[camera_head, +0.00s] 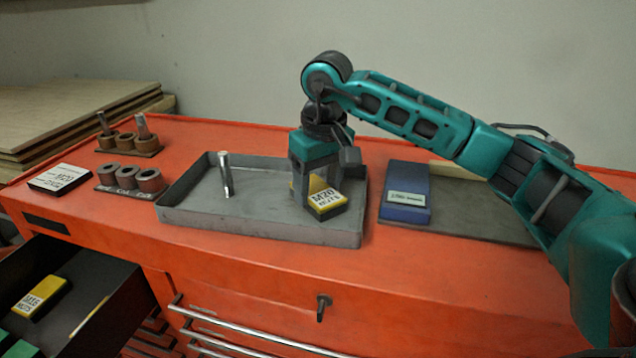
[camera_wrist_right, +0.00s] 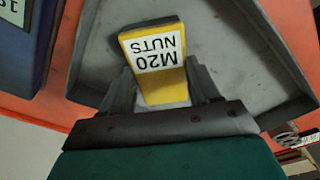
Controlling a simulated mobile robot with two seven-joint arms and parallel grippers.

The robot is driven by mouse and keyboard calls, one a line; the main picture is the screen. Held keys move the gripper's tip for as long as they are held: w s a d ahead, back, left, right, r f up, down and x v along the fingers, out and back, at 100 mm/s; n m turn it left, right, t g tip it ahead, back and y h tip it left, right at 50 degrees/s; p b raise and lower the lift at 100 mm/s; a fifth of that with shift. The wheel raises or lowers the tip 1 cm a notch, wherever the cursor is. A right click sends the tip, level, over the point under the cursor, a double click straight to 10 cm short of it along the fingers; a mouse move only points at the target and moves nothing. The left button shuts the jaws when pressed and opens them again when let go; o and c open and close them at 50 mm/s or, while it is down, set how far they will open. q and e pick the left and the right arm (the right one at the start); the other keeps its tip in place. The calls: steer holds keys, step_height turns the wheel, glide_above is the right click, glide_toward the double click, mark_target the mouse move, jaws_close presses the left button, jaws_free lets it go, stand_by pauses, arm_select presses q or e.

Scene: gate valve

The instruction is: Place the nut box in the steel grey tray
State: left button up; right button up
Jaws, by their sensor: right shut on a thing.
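The nut box (camera_head: 327,204) is yellow and black with a white label reading M20 NUTS. My right gripper (camera_head: 318,190) is shut on it, over the right part of the steel grey tray (camera_head: 262,232). In the right wrist view the nut box (camera_wrist_right: 155,55) sits between the two fingers of my right gripper (camera_wrist_right: 160,85), with the tray (camera_wrist_right: 235,40) behind it. The box looks tilted and is inside the tray's outline; I cannot tell if it touches the tray floor. My left gripper is not in view.
A metal bolt (camera_head: 226,176) stands upright in the tray. A blue box (camera_head: 405,190) lies on a grey mat (camera_head: 465,208) to the right. Bushings (camera_head: 130,178) and a white box (camera_head: 60,179) are at left. An open drawer (camera_head: 105,290) holds another nut box (camera_head: 42,297).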

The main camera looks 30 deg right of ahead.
mark_target(323, 195)
steer(key=shift+f, duration=0.1)
steer(key=o, duration=1.2)
steer(key=shift+o, duration=1.2)
steer(key=shift+r, duration=0.2)
step_height(323, 195, up, 12)
steer(key=s+p, duration=0.1)
steer(key=shift+s, duration=0.25)
steer(key=shift+f, duration=0.15)
